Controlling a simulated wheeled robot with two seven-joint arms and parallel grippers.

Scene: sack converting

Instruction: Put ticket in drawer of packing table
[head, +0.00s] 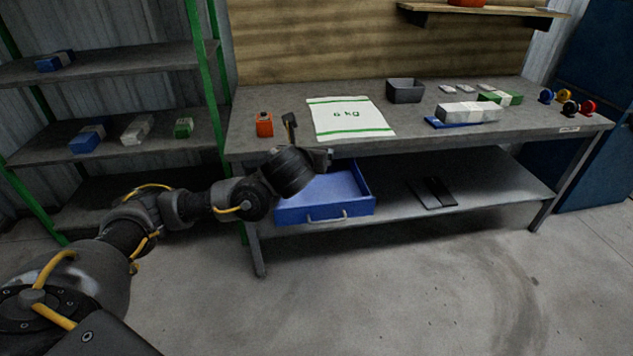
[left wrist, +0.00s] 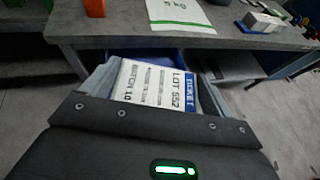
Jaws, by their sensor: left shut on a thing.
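The ticket (left wrist: 155,85) is a white printed card with a blue strip reading TICKET and LOT 552. In the left wrist view it sits between the two fingers of my left gripper (left wrist: 153,92), which is shut on it. In the head view my left gripper (head: 322,160) is at the front edge of the packing table (head: 412,122), above the open drawer; the ticket cannot be made out there. The blue drawer (head: 325,213) is pulled out under the table's left part, and its visible inside looks empty. My right gripper is not in view.
A green-framed shelf (head: 65,70) stands left. Two dark strips (head: 432,193) lie on the lower shelf.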

